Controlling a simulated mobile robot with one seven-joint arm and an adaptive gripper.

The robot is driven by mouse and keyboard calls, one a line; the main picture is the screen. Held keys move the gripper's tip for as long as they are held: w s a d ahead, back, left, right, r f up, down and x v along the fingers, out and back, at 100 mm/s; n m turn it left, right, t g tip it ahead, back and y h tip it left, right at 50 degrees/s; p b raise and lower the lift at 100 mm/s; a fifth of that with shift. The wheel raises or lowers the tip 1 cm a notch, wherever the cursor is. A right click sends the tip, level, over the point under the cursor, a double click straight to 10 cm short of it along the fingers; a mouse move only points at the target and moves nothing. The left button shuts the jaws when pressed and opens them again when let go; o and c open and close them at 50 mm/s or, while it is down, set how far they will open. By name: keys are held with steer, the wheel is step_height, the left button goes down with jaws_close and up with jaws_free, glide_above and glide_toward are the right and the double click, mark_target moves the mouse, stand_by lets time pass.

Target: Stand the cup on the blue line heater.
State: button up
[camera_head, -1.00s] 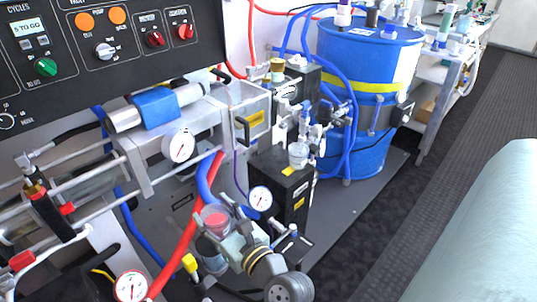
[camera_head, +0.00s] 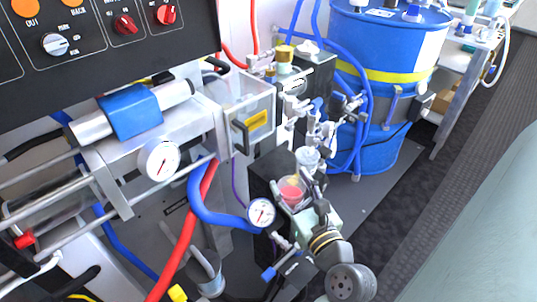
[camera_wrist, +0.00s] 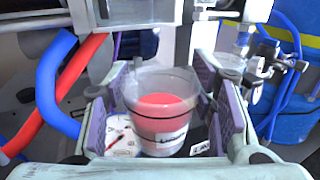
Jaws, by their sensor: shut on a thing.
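A clear cup (camera_head: 291,190) with red contents is held upright between the two fingers of my gripper (camera_head: 297,195). In the wrist view the cup (camera_wrist: 163,112) sits between the purple finger pads, with a dark line and a label on its wall. A black box (camera_head: 266,168) stands behind and below the cup, partly hidden by it and my gripper. The cup appears above or in front of the box; contact cannot be told.
A dial gauge (camera_head: 261,212) is close left of the cup. A blue hose (camera_head: 208,205) and a red hose (camera_head: 186,240) run at the left. Valve fittings (camera_head: 318,135) rise behind the cup. A clear-sided box with a handle (camera_head: 247,115) and a blue drum (camera_head: 385,60) stand farther back.

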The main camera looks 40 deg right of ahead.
steer(key=p+x, duration=0.1)
steer(key=x, duration=0.9)
steer(key=shift+w, duration=0.4)
steer(key=x, duration=0.3)
steer(key=shift+w+d+f+p, duration=0.2)
steer(key=shift+w+f+p, duration=0.1)
steer(key=shift+w+f, duration=0.05)
steer(key=shift+f, duration=0.45)
steer(key=shift+f, duration=0.2)
steer(key=o, duration=1.3)
